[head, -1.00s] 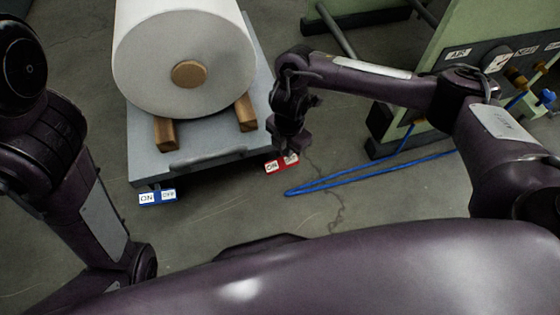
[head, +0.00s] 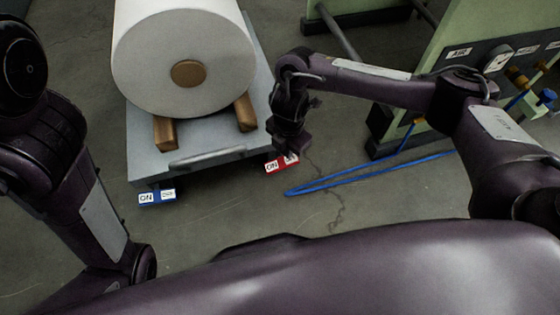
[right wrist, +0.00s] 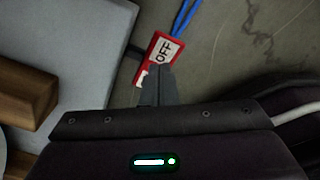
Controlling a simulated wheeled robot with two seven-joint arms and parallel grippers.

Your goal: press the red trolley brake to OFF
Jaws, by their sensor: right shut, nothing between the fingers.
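The red brake pedal (head: 272,166) sits low at the front right corner of the grey trolley (head: 150,150). Its ON label faces up at the left end; my gripper partly covers the right end. My right gripper (head: 291,149) is shut and empty, pointing down at the pedal's OFF end. Its fingertips (right wrist: 158,68) overlap the label's near edge; I cannot tell whether they touch it. My left gripper is not in view.
A blue pedal (head: 157,197) with ON and OFF labels is at the trolley's front left. A large white roll (head: 185,50) rests on wooden blocks (head: 166,134) on the trolley. A blue hose (head: 370,174) lies on the floor right of the red pedal, near a green machine (head: 465,40).

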